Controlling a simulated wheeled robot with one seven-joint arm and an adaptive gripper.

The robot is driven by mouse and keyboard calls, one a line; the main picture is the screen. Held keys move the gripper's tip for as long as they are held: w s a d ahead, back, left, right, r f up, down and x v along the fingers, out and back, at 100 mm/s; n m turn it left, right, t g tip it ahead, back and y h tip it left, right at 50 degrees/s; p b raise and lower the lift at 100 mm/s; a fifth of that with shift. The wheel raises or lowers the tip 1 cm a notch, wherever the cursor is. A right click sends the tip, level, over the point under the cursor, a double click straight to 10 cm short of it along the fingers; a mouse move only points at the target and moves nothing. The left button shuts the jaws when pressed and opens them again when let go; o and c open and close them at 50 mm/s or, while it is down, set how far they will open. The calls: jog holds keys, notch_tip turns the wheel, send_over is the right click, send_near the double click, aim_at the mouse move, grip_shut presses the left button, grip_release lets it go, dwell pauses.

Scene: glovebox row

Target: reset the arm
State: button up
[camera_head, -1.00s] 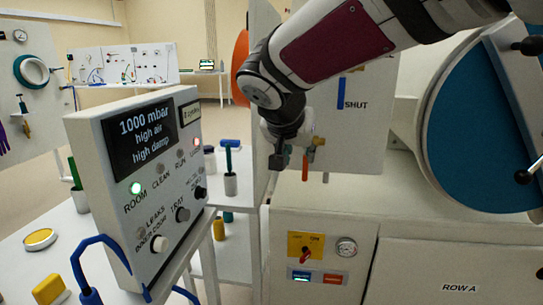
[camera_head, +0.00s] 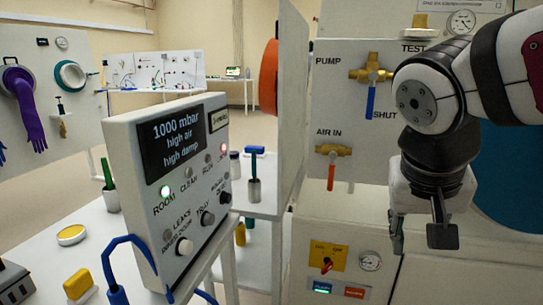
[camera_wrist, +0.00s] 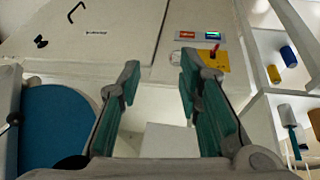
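My gripper (camera_head: 420,235) hangs from my arm at the right of the head view, fingers pointing down. It is in front of the white cabinet front, right of the yellow switch plate (camera_head: 327,257). In the wrist view my gripper (camera_wrist: 160,78) shows two teal-padded fingers spread apart with nothing between them. The switch plate (camera_wrist: 207,62) lies beyond the right finger there. My gripper touches nothing that I can see.
A control box (camera_head: 165,205) reading 1000 mbar stands on the left table. A blue round door (camera_wrist: 50,130) shows at left in the wrist view.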

jog(key=s+a+f+n+g+y, duration=0.1)
jog(key=s+f+n+y, duration=0.15)
jog(key=s, duration=0.65)
jog(key=s+a+f+n+g+y, duration=0.15)
jog(key=s+f, duration=0.25)
jog(key=s, duration=0.5)
notch_tip(320, 180, up, 18)
jog(key=t+p, duration=0.3)
jog(key=p, duration=1.3)
jog(key=shift+d+f+h, duration=0.2)
jog(key=shift+h, duration=0.2)
